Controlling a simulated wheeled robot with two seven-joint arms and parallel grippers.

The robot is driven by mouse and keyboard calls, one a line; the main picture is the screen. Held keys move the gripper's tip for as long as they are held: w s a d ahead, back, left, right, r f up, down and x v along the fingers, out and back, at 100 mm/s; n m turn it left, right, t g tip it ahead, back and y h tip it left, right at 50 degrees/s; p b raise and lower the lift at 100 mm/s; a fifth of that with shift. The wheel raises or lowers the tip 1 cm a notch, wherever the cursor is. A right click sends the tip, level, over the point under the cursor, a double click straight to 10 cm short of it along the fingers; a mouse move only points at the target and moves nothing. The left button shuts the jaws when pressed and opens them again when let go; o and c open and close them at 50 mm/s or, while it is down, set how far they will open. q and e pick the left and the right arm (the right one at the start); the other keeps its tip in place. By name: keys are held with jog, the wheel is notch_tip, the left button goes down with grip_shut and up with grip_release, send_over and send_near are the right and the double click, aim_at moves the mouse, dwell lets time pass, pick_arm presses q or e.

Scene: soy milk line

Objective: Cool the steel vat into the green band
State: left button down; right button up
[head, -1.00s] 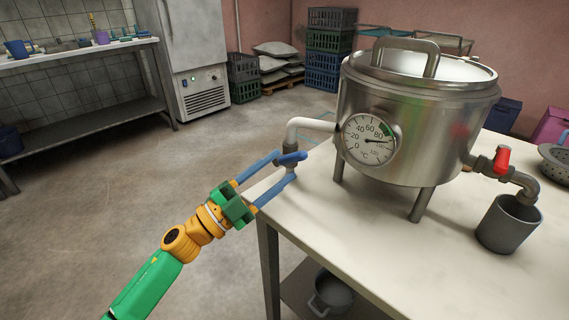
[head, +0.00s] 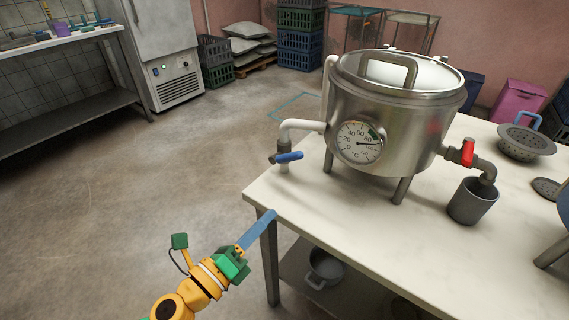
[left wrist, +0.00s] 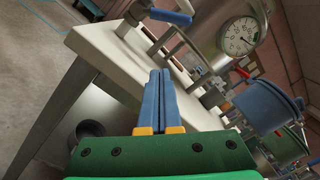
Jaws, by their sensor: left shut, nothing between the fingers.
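The steel vat (head: 395,125) stands on legs on the pale table. Its round dial (head: 360,142) has a green band at the upper right; the needle points right, just past that band on the high side. The dial also shows in the left wrist view (left wrist: 240,37). A white pipe (head: 300,125) at the vat's left carries a blue-handled valve (head: 289,157). A red-handled valve (head: 467,152) at the right sits above a grey cup (head: 472,203). My left gripper (head: 272,215) is shut and empty by the table's left corner, below and apart from the blue handle. My right gripper is out of view.
The table (head: 350,215) has bare room before the vat. A colander (head: 525,143) and a blue vessel (head: 563,207) are at the right. A pot (head: 325,267) sits on the lower shelf. Open floor lies to the left.

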aim_at(285, 158)
pick_arm(q)
jog(key=w+d+m, duration=0.1)
jog(key=w+d, duration=0.1)
jog(key=w+d+r+p, duration=0.1)
jog(key=w, duration=0.1)
jog(key=w+d+m+y+p, duration=0.1)
jog(key=w+d, duration=0.1)
jog(key=shift+w+d+r+m, duration=0.1)
jog(key=shift+d+r+m, duration=0.1)
jog(key=shift+d+m, duration=0.15)
jog(key=w+r+p, duration=0.1)
jog(key=w+a+r+p, duration=0.1)
jog(key=shift+r, duration=0.4)
jog(key=shift+w+a+r, duration=0.1)
jog(key=shift+w+r, duration=0.05)
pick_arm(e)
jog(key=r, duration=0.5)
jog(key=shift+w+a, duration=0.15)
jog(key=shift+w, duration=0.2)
